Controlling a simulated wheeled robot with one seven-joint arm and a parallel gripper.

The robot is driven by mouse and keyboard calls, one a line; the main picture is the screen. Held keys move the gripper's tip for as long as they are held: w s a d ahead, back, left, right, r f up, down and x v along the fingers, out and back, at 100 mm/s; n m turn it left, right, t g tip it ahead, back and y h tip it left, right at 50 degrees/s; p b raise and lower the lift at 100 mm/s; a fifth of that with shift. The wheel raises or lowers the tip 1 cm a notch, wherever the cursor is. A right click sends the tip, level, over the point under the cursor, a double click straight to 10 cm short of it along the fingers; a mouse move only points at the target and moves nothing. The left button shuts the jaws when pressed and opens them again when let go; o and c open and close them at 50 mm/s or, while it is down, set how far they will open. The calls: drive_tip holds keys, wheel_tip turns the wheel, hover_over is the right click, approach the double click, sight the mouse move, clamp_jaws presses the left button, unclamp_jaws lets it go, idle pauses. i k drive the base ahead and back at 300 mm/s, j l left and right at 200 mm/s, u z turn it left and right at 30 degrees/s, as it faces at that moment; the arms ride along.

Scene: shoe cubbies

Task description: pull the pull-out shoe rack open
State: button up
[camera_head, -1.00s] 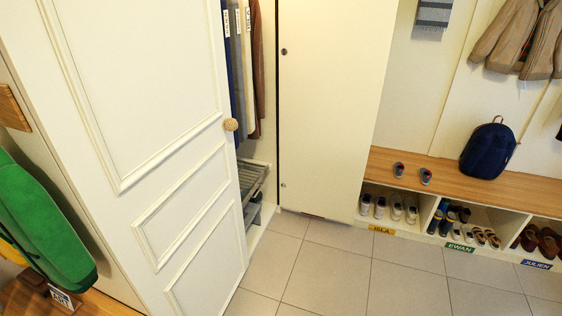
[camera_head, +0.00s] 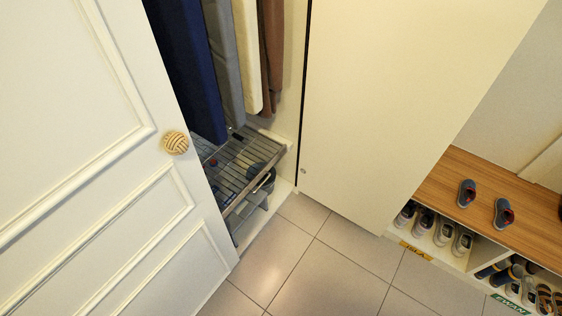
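The pull-out shoe rack (camera_head: 239,165) is a grey slatted metal shelf low inside the closet, below hanging garments. Its front rail is near the closet's front edge. A lower tier (camera_head: 250,212) shows beneath it, and some dark items lie on and under the slats. The left part of the rack is hidden behind the white panelled door (camera_head: 110,200), which stands open and has a round woven knob (camera_head: 175,142). My gripper is not in view.
Blue, grey, cream and brown garments (camera_head: 222,60) hang above the rack. A closed cream panel (camera_head: 390,90) stands to its right. A wooden bench (camera_head: 480,190) with shoe cubbies is at the right. The tiled floor (camera_head: 310,265) in front is clear.

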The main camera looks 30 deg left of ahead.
sight(244, 192)
drive_tip(key=i+u, duration=0.2)
drive_tip(key=i, duration=0.3)
drive_tip(key=i+l+u, duration=0.15)
drive_tip(key=i, duration=0.35)
drive_tip(key=i+l+u, duration=0.2)
drive_tip(key=i, duration=0.25)
